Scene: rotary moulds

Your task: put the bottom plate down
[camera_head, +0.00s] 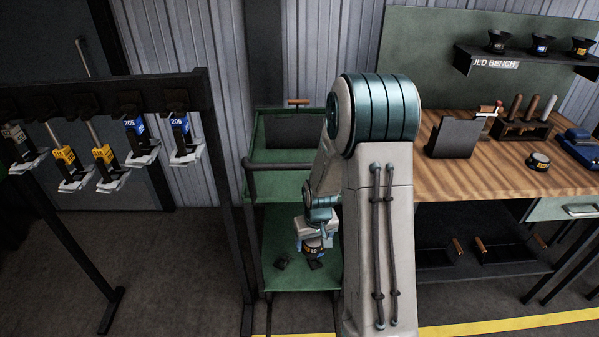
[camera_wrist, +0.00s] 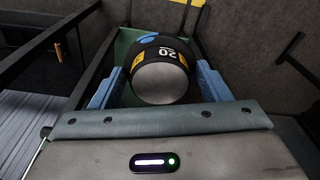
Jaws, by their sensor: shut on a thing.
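In the wrist view, a round black piece with yellow labels, a "20" mark and a pale grey round face (camera_wrist: 160,83) sits between the two blue fingers of my gripper (camera_wrist: 163,80). I take it as the bottom plate, though its underside is hidden. In the head view my gripper (camera_head: 315,240) is low over the green lower shelf of a cart (camera_head: 285,220), and the held piece (camera_head: 314,249) shows a yellow label. I cannot tell whether the piece touches the shelf.
The cart's upper tray (camera_head: 285,155) is above. A dark rack (camera_head: 100,97) with several tagged moulds stands left; a wooden bench (camera_head: 475,175) stands right. Cart posts are close by.

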